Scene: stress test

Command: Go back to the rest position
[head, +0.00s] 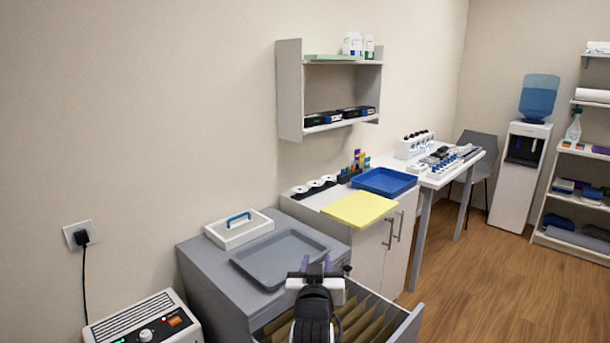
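My gripper (316,263) is at the bottom centre of the head view, seen from behind at the end of my black and white arm. Its two purplish fingers stand apart with a gap between them, and I see nothing held in it. It appears in front of the right edge of the grey tray (262,268) on the grey cabinet (203,268). The open drawer (408,325) with hanging folders lies below and behind my arm, which hides part of it. I cannot tell the gripper's exact height above them.
A white carrier with a blue handle (240,229) sits behind the tray. A yellow mat (360,209) and a blue tray (385,182) lie on the white cabinet to the right. A wall shelf (290,92) hangs above. Wood floor (480,280) is clear at right.

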